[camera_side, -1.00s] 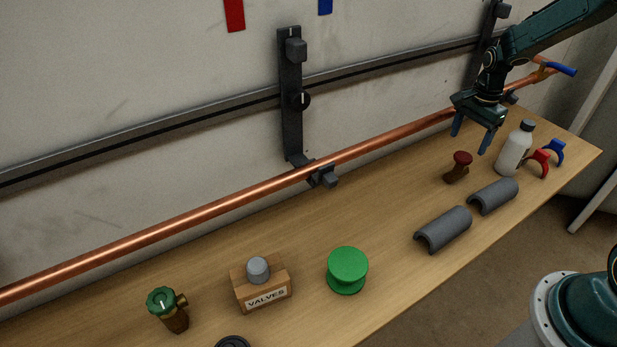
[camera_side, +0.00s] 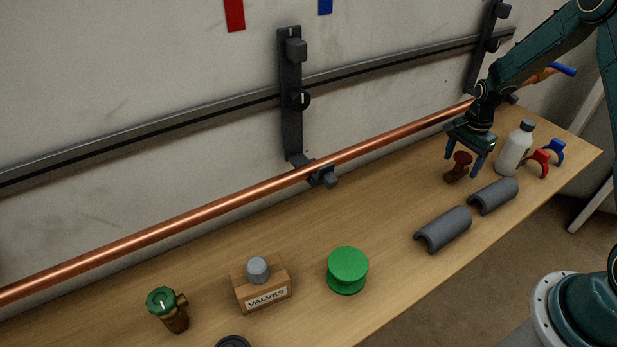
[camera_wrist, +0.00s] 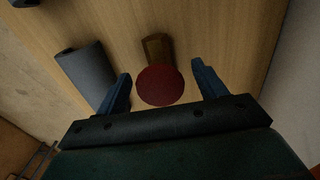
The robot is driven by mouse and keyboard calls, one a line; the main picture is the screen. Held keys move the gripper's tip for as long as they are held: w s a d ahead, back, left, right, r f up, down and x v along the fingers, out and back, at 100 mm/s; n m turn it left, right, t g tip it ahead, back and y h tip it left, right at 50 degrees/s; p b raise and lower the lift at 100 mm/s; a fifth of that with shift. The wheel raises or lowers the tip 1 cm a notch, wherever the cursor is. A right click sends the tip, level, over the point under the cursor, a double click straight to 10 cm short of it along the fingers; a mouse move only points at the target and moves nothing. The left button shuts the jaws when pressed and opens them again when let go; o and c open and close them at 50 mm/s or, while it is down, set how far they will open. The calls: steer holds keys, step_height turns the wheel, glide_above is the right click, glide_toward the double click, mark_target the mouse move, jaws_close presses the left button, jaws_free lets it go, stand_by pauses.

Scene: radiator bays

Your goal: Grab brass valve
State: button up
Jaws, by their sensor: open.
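A small brass-brown valve with a dark red round handle (camera_side: 461,160) stands on the bench under my gripper. In the wrist view its red handle (camera_wrist: 160,86) lies between my two blue fingers, and its brown body (camera_wrist: 157,47) shows beyond. My gripper (camera_side: 463,166) is open and points down, with a finger on either side of the handle; I see no clear contact. A second brown valve with a green handle (camera_side: 167,308) stands far off at the bench's lower left.
A white bottle (camera_side: 513,150) stands close right of my gripper, with red (camera_side: 540,162) and blue clips (camera_side: 555,150) beyond. Two grey half-shells (camera_side: 443,230) lie in front. A copper pipe (camera_side: 240,203) runs behind. A green spool (camera_side: 347,270) and a VALVES box (camera_side: 262,290) stand left.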

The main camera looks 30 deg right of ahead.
mark_target(464, 156)
steer(key=shift+f, duration=0.65)
steer(key=c, duration=1.3)
steer(key=shift+r, duration=0.2)
step_height(464, 156, up, 20)
steer(key=shift+f, duration=0.15)
